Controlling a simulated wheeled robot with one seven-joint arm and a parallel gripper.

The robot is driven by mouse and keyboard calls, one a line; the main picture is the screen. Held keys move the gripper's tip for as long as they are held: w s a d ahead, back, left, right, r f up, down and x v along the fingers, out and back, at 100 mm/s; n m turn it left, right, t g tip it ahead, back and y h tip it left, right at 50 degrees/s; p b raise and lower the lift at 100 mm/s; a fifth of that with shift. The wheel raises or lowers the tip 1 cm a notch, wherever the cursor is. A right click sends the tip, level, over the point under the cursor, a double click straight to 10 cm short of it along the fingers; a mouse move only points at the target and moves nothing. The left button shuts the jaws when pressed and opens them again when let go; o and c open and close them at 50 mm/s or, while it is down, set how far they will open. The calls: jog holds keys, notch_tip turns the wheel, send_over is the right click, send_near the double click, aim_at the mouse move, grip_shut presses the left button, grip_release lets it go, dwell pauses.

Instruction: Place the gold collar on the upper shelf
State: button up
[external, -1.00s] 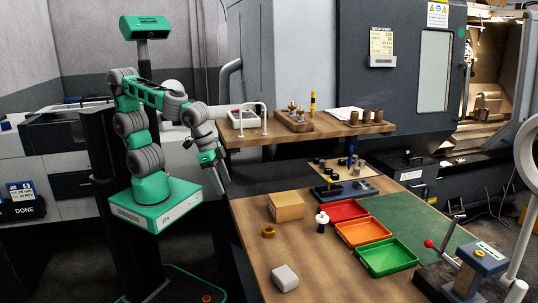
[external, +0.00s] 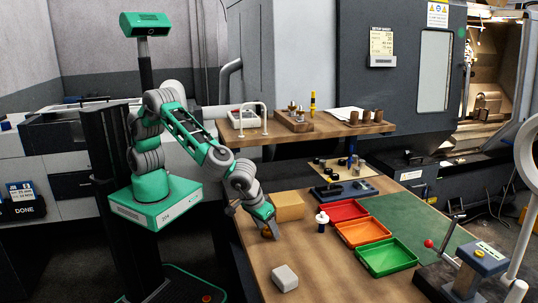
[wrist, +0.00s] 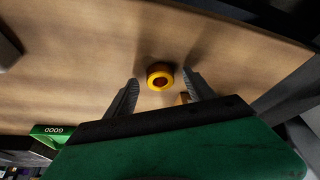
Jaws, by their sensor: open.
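The gold collar (wrist: 160,78) lies on the wooden table. In the wrist view it sits just beyond and between the fingertips of my gripper (wrist: 160,85), which is open and empty. In the external view my gripper (external: 268,230) is low over the table's left side, and the collar (external: 267,233) is mostly hidden by it. The upper shelf (external: 340,131) is the raised wooden board behind the table.
A cardboard box (external: 289,206) stands close behind my gripper. A white block (external: 285,278) lies in front. A white-topped bottle (external: 322,222) and red, orange and green trays (external: 388,257) are to the right. The shelf holds a bin, a wooden block, paper and several brown cylinders.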

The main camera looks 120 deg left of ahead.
jog(key=shift+c, duration=0.5)
grip_shut()
